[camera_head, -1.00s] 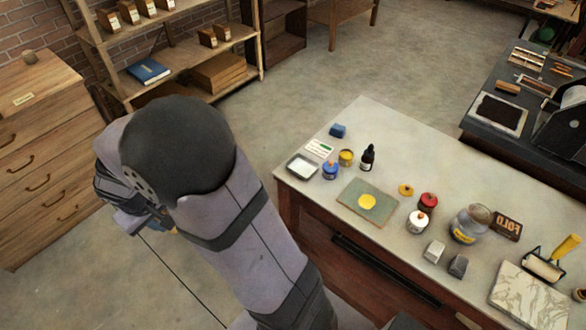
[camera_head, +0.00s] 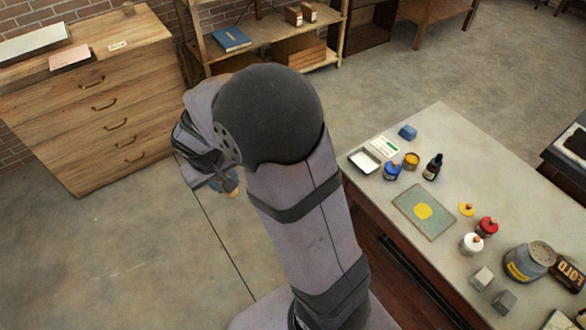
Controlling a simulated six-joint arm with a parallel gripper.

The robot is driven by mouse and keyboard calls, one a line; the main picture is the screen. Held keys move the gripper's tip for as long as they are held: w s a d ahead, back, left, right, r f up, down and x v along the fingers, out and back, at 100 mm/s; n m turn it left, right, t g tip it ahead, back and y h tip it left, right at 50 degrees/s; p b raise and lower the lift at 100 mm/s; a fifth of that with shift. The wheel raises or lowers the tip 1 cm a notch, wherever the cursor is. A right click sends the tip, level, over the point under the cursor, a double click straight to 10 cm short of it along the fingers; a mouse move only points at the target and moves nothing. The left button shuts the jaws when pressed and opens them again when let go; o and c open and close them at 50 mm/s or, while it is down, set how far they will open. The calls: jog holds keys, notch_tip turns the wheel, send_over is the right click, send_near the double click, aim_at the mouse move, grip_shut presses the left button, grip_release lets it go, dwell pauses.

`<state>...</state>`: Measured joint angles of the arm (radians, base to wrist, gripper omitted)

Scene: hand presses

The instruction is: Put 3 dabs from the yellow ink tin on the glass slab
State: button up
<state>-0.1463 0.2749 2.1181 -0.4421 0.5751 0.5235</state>
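The open yellow ink tin (camera_head: 411,160) stands near the bench's left end, with yellow ink showing inside. A yellow lid (camera_head: 466,208) lies right of the slab. My gripper (camera_head: 228,186) is off to the left of the bench, over the floor and well apart from tin and slab. It is mostly hidden behind my arm. A small blue and tan piece shows at it; I cannot tell whether it is held.
Beside the tin stand a white tray (camera_head: 365,161), a blue tin (camera_head: 392,172) and a dark dropper bottle (camera_head: 432,167). A wooden drawer chest (camera_head: 110,110) is at left.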

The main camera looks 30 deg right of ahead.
dwell(0.6)
jog(key=w+d+f+m+h+b, duration=0.1)
jog(key=w+d+f+m, duration=0.15)
jog(key=d, duration=0.85)
jog(key=w+d+f+m+b, duration=0.1)
jog(key=w+d, duration=0.2)
jog(key=d, duration=0.8)
jog(key=w+d+f+m+h+b, duration=0.1)
jog(key=w+d, duration=0.1)
jog(key=d, duration=0.9)
jog(key=s+d+f+m+b, duration=0.1)
jog(key=s+d, duration=0.5)
jog(key=d, duration=0.4)
jog(key=s+d+f+m+h, duration=0.1)
jog(key=s+d+f+m, duration=0.1)
jog(key=s+d, duration=0.5)
jog(key=s+d+f+m+h+b, duration=0.1)
jog(key=s+d, duration=0.5)
jog(key=d, duration=0.8)
jog(key=shift+s+f+g+b, duration=0.2)
jog(key=shift+f+g+b, duration=0.15)
jog(key=shift+f, duration=0.3)
jog(key=shift+f, duration=0.15)
jog(key=shift+f+b, duration=1.4)
jog(key=shift+f, duration=1.45)
jog(key=shift+f+b, duration=0.35)
jog(key=shift+f, duration=0.05)
